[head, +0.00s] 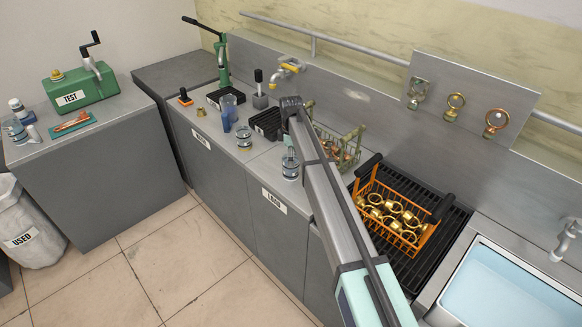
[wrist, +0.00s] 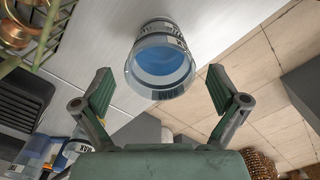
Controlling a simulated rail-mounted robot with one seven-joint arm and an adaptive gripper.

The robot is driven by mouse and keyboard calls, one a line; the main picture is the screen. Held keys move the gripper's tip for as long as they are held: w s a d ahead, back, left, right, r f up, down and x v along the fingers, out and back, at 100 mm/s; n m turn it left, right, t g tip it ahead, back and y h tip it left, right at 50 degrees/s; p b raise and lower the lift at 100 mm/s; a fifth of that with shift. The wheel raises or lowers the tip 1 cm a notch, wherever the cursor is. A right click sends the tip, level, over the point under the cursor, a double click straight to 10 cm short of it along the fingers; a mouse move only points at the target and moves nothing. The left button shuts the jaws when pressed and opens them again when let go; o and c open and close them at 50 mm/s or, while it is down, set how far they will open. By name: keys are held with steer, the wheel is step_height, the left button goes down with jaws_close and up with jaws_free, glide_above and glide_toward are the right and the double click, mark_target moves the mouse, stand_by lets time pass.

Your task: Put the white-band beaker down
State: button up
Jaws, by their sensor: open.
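A clear beaker (wrist: 160,62) with a pale band and blue contents stands on the steel counter near its front edge. I take it for the white-band beaker; the band colour is hard to read. It also shows in the head view (head: 290,167), just above the LOAD label. My gripper (wrist: 160,82) is open, with one green-padded finger on each side of the beaker and a gap visible at both sides. In the head view my arm hides most of the gripper.
Another beaker (head: 244,136) and a blue cylinder (head: 227,112) stand to the left. A wire basket (head: 338,147) is behind my arm. An orange basket of brass rings (head: 395,217) sits on a black rack to the right, before a water-filled sink (head: 500,291).

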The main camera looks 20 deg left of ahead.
step_height(320, 180, up, 7)
steer(key=b, duration=0.2)
stand_by(0.4)
